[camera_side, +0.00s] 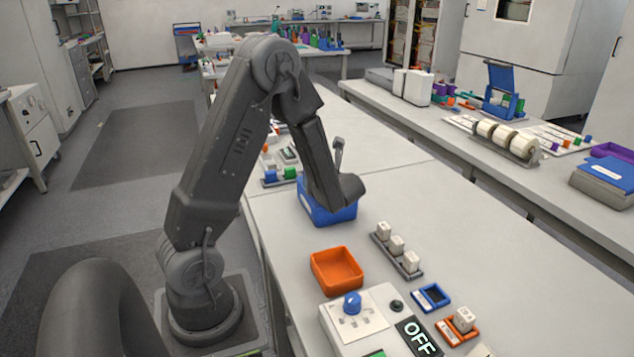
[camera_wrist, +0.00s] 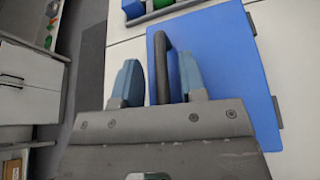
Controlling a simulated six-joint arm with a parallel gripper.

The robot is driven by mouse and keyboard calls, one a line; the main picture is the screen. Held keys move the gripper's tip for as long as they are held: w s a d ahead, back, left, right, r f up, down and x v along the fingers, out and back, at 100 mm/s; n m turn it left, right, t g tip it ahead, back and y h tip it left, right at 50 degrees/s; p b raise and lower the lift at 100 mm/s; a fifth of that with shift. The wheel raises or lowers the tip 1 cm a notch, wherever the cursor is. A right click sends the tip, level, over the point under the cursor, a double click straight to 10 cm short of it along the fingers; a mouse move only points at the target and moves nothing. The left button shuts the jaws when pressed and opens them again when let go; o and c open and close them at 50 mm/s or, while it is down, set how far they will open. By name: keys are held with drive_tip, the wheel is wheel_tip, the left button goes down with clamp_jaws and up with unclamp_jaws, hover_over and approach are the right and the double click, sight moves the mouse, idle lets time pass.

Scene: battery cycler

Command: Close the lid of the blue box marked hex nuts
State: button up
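A blue box (camera_side: 322,210) with a pale label stands on the bench, partly hidden behind my wrist in the side view. In the wrist view, a flat blue lid (camera_wrist: 222,60) fills the middle right, with a dark bar handle (camera_wrist: 162,55) at its left part. My gripper (camera_wrist: 160,78) is open, its two blue-grey fingers on either side of the handle with a gap on each side. In the side view my gripper is hidden by my wrist at the box. The label's words are too small to read, and the lid's angle is unclear.
An orange tray (camera_side: 336,272) stands in front of the box. A rack of white blocks (camera_side: 397,248), a small blue tray (camera_side: 431,298) and a control panel with an OFF sign (camera_side: 418,338) lie nearby. Another blue box with a raised lid (camera_side: 502,92) stands on the far bench.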

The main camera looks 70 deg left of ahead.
drive_tip(key=v, duration=1.4)
drive_tip(key=shift+a, duration=0.1)
